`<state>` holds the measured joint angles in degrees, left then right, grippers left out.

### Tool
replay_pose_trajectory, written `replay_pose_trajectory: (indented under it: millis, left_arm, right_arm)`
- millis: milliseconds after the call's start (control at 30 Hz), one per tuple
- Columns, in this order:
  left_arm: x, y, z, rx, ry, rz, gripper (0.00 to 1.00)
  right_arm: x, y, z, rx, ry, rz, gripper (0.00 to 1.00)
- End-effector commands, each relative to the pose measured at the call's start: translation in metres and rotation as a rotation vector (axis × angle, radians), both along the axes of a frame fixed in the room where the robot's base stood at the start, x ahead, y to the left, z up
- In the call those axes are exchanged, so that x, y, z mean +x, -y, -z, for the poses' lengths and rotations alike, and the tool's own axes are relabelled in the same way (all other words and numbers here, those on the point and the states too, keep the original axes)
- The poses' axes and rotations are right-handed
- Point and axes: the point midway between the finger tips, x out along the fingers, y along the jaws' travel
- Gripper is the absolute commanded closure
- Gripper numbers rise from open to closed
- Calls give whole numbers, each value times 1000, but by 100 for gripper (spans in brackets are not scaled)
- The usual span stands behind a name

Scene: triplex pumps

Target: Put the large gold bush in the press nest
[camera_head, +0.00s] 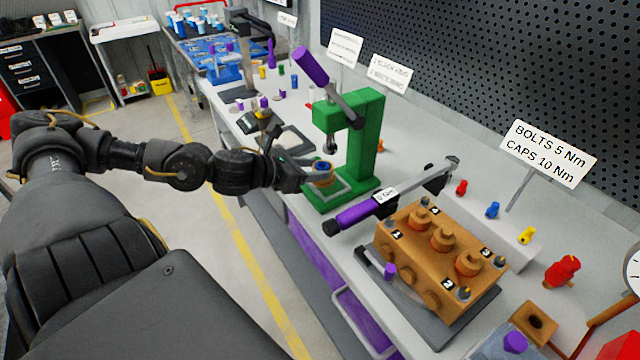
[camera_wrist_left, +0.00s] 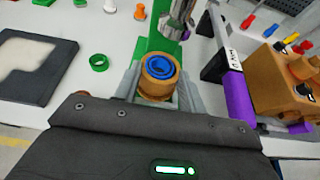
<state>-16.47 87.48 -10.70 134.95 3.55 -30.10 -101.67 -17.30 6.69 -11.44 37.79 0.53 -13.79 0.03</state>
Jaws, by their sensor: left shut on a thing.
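The green arbor press (camera_head: 362,140) with a purple lever stands on the bench. My left gripper (camera_head: 316,174) is at its base, shut on the large gold bush (camera_wrist_left: 157,88). The bush is upright between the two fingers, with a blue ring (camera_wrist_left: 160,66) inside its top. The blue also shows in the head view (camera_head: 323,165). The press ram (camera_wrist_left: 178,20) is above and slightly beyond the bush. The nest under the bush is hidden by the bush and fingers, so I cannot tell whether they touch. My right gripper is not in view.
A torque wrench (camera_head: 365,212) with a purple handle lies right of the press, beside the brown pump block (camera_head: 440,245). A dark tray (camera_wrist_left: 30,68) and a green ring (camera_wrist_left: 98,62) lie to the left. The press frame stands close behind the gripper.

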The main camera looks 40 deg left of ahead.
Motion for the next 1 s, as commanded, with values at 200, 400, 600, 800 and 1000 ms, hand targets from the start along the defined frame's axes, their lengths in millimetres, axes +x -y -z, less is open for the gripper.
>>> replay_pose_trajectory:
  millis: [200, 400, 600, 800, 1000]
  left_arm:
    - [9, 3, -3, -2, 5, 0, 86]
    - [10, 3, -2, 1, 0, 1, 86]
    - [19, 8, -4, -4, 7, 6, 86]
    - [18, 9, 27, -5, -3, 6, 86]
    - [18, 8, 33, 0, 1, 8, 86]
  right_arm:
    - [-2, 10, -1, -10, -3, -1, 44]
    - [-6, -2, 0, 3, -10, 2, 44]
    - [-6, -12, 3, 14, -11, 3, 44]
    - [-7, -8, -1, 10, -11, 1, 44]
    - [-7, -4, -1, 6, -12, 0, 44]
